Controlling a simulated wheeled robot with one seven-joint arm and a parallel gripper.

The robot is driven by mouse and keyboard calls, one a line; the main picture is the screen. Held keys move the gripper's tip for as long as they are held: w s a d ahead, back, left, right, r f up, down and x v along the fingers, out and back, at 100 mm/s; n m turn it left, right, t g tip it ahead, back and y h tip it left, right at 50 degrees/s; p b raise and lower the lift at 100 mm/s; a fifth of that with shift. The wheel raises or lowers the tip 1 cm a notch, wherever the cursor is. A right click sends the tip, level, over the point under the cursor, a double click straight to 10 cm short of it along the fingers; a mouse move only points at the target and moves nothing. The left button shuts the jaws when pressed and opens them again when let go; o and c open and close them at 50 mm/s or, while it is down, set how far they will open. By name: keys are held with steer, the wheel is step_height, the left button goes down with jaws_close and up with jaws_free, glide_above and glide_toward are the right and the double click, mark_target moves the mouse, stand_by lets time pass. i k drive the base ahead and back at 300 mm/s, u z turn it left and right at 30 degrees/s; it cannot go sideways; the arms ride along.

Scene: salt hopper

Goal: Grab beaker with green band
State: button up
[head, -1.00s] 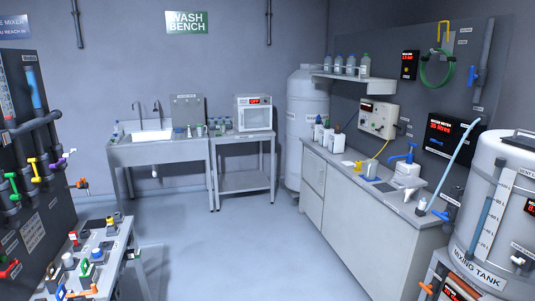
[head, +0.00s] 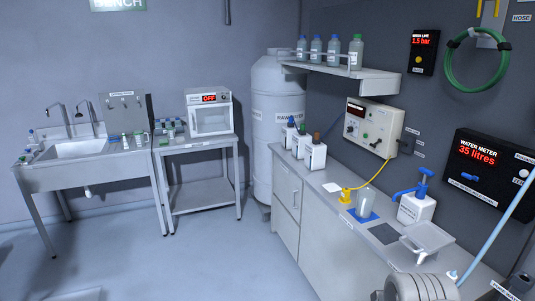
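A clear beaker (head: 366,201) stands upright on a blue pad on the right counter; no green band can be made out on it. Small vessels (head: 126,141) stand along the right edge of the wash bench sink, some with hints of green. They are too small for me to tell which is a beaker with a green band. The fingertips cannot be made out.
The right counter (head: 325,190) carries white bottles (head: 312,150) and a blue-topped pump bottle (head: 416,205). A steel side table (head: 205,150) holds a white oven (head: 209,112). A white tank (head: 272,115) stands in the corner. The floor between bench and counter is clear.

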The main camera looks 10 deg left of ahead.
mark_target(171, 133)
steer(key=u, duration=0.15)
steer(key=i, duration=2.75)
steer(key=u, duration=0.7)
steer(key=i, duration=2.5)
steer(key=u, duration=1.35)
steer(key=i, duration=1.7)
steer(key=u, duration=0.45)
